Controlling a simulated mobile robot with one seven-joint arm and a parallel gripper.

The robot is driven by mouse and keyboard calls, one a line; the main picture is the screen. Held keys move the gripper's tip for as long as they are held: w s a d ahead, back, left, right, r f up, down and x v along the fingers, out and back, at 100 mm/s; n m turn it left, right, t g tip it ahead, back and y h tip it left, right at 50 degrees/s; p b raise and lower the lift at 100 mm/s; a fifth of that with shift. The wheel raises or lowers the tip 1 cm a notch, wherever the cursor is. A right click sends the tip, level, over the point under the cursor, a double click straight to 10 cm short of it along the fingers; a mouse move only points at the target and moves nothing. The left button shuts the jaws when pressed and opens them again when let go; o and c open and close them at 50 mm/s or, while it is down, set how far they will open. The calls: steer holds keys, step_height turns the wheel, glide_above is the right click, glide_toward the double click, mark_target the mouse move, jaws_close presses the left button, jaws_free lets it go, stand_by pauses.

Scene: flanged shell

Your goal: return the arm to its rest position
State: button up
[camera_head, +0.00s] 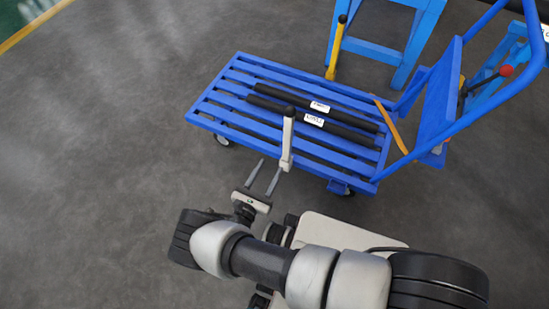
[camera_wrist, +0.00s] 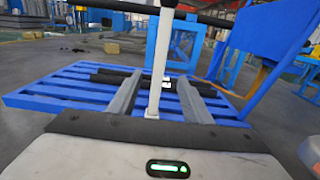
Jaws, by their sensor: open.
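My gripper (camera_head: 271,165) is open, its two grey fingers apart and pointing toward the blue slatted cart (camera_head: 215,122). A pale upright post (camera_head: 287,145) with a black top stands close beyond the fingertips in the head view. In the wrist view the post (camera_wrist: 162,55) shows between the open fingers (camera_wrist: 159,77), with a dark bar across its top. I cannot tell whether the fingers touch it. My arm is bent across the bottom of the head view.
Two black rods (camera_head: 335,103) with white labels lie on the cart. A wooden strip (camera_head: 392,128) leans near the cart's blue handle panel (camera_head: 440,95). A blue stand (camera_head: 375,48) with a yellow post (camera_head: 336,48) is behind. Grey floor is open at the left.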

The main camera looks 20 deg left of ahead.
steer(key=shift+s, duration=0.5)
steer(key=shift+w+r, duration=0.1)
steer(key=w+d+r+m+g+h, duration=0.3)
steer(key=w+r+m+g+h, duration=0.15)
steer(key=r+m, duration=0.35)
steer(key=w+d+r+m+g+h, duration=0.4)
steer(key=r+m+h, duration=0.1)
steer(key=r, duration=0.6)
steer(key=d+r+m+g+y, duration=0.1)
steer(key=d+r+m+g, duration=0.4)
steer(key=r, duration=0.3)
steer(key=d+r+m+g+y, duration=0.2)
steer(key=d+r+m, duration=0.3)
steer(key=d+r, duration=0.35)
steer(key=s+d+r+m+t+y, duration=0.2)
steer(key=s+d+r+m+y, duration=0.2)
steer(key=s+d+r+m, duration=0.35)
steer(key=s+d+r+m+t+y, duration=0.1)
steer(key=s+d+r+m+y, duration=0.35)
steer(key=s+r, duration=0.55)
step_height(320, 180, up, 26)
steer(key=w+p, duration=0.1)
steer(key=p, duration=2.4)
steer(key=shift+w+d+h, duration=0.15)
steer(key=shift+d+h, duration=0.2)
steer(key=shift+h, duration=0.05)
